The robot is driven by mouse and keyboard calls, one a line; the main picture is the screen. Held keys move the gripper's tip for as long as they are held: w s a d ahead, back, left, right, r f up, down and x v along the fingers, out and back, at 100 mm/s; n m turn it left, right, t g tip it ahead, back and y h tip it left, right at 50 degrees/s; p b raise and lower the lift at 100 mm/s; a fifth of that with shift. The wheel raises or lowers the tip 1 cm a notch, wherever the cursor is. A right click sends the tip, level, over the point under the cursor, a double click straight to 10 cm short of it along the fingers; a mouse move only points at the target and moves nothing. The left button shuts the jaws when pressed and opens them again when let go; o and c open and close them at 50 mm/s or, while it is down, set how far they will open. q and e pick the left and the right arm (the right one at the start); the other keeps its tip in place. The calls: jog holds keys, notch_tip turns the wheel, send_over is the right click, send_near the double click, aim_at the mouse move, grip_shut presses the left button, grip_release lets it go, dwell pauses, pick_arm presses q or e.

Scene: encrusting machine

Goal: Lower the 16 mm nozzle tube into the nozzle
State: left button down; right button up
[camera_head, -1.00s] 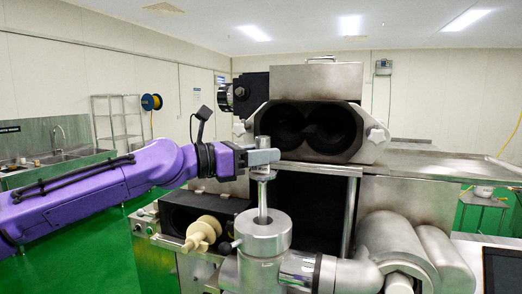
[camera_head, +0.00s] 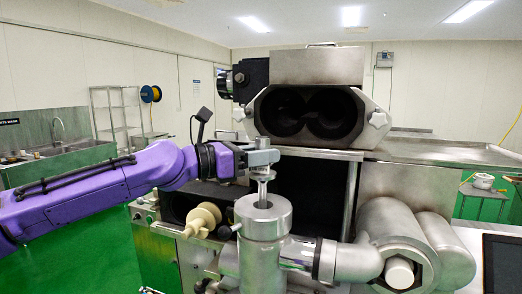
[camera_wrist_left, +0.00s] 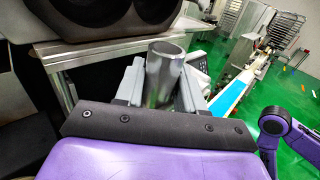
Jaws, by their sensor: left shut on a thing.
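My left gripper (camera_head: 263,158) is shut on the steel nozzle tube (camera_head: 262,188), gripping it near its top. The tube hangs upright, and its lower end is inside the round opening of the nozzle (camera_head: 263,222), so that end is hidden. In the left wrist view the tube's open top (camera_wrist_left: 166,50) stands between the two fingers of the left gripper (camera_wrist_left: 160,85). My right gripper does not show in either view.
A cream-coloured knob part (camera_head: 203,219) sits left of the nozzle. The machine's twin-bore housing (camera_head: 318,82) stands behind the gripper. Steel cylinders (camera_head: 397,232) lie at the right, and a metal table (camera_head: 450,151) extends behind them.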

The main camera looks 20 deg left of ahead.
aim_at(261, 183)
pick_arm(q)
jog(key=shift+f+b, duration=1.55)
jog(key=shift+f, duration=1.65)
jog(key=shift+p, duration=0.4)
jog(key=shift+d, duration=0.1)
jog(key=shift+c, duration=2)
grip_release()
jog(key=shift+s, duration=0.1)
